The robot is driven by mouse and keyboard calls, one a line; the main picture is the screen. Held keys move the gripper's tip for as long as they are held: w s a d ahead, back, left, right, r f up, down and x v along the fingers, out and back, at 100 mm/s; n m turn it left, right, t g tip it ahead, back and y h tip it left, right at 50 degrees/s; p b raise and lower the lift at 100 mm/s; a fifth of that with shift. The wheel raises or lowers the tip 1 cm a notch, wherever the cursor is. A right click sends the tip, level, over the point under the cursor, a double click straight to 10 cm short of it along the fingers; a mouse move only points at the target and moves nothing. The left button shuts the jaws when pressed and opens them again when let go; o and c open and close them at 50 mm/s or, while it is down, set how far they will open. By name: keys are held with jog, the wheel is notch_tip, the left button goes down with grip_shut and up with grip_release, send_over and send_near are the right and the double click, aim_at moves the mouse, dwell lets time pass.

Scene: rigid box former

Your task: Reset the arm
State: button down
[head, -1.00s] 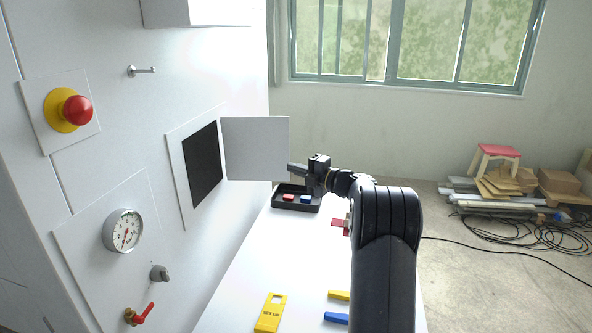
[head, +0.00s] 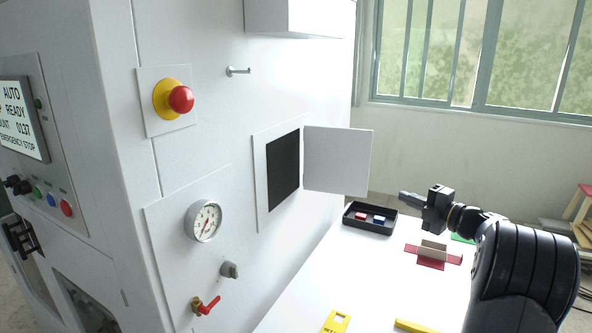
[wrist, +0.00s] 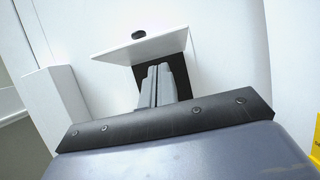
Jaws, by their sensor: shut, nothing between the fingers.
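My arm reaches in from the right in the head view. My gripper (head: 408,196) is shut and empty, held above the white table, to the right of the open panel door (head: 337,160). In the wrist view my gripper (wrist: 158,70) shows its two fingers together, pointing toward the open door (wrist: 140,43) and the dark opening behind it. In the head view the black opening (head: 284,171) is in the machine wall, left of the door.
A black tray (head: 369,229) with a red and a blue piece stands on the table (head: 375,275). A tan block (head: 433,249) on red pieces lies nearer. A red emergency button (head: 181,99), a gauge (head: 204,221) and a red-handled valve (head: 207,305) are on the machine wall. A hook (head: 238,71) sticks out above.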

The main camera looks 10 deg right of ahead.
jog(key=shift+w, duration=0.1)
jog(key=p, duration=0.4)
send_near(361, 180)
jog(key=x, duration=0.5)
jog(key=shift+w+r, duration=0.1)
jog(key=shift+w, duration=0.1)
jog(key=shift+s+a+b, duration=0.1)
jog(key=shift+b, duration=0.3)
jog(key=shift+s+a, duration=0.2)
jog(key=shift+s, duration=0.15)
